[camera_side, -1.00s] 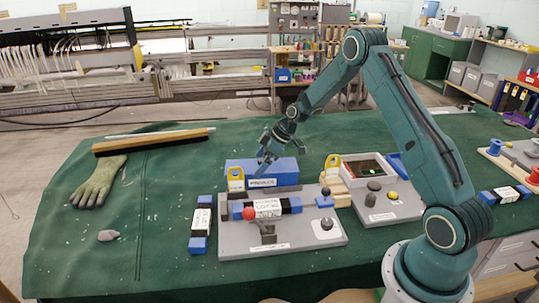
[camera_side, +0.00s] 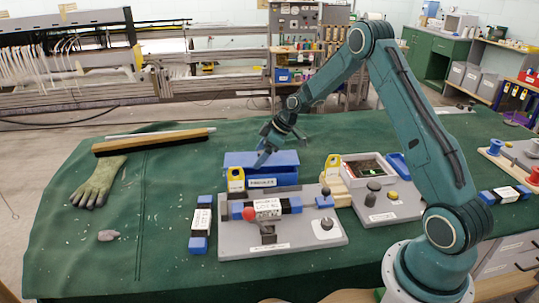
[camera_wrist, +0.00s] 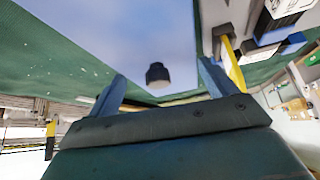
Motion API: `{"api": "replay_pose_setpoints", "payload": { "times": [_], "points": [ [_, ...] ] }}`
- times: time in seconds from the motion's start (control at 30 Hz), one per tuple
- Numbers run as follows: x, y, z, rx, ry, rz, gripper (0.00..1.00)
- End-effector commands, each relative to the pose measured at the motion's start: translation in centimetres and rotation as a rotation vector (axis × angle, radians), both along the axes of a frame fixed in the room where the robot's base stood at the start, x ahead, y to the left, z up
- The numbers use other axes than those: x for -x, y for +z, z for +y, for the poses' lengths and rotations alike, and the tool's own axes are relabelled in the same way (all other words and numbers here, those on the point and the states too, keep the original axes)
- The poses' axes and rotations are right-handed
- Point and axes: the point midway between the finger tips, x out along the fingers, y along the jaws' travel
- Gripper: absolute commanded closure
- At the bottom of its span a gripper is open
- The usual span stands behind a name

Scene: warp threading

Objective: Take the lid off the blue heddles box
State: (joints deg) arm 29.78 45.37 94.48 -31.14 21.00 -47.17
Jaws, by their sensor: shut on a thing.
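The blue heddles box (camera_side: 285,180) stands on the green table behind the grey fixture, its white label facing the side camera. Its blue lid (camera_side: 285,158) sits slightly above the box body, with a dark band between them. My gripper (camera_side: 263,161) is at the lid from above and is shut on it. In the wrist view, the lid's pale blue surface (camera_wrist: 100,35) fills the upper middle. A black knob (camera_wrist: 158,76) shows between the two fingers; the exact contact is unclear. The box's inside is hidden.
A grey fixture (camera_side: 240,238) with a red-knobbed lever is in front of the box. A yellow tag (camera_side: 236,180) stands at its front left corner.

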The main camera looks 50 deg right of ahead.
Motion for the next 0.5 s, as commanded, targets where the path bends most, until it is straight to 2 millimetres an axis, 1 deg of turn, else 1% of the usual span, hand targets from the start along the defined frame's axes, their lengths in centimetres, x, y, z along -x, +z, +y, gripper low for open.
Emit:
{"api": "replay_pose_setpoints", "payload": {
  "times": [0.03, 0.17, 0.5],
  "points": [
    [-0.1, 1.0, -0.1, 0.002, 0.0, -0.005, 0.41],
    [-0.1, 3.5, -0.1, 0.003, 0.0, -0.006, 0.41],
    [-0.1, 10.8, -0.1, 0.002, 0.0, -0.005, 0.41]
  ]
}}
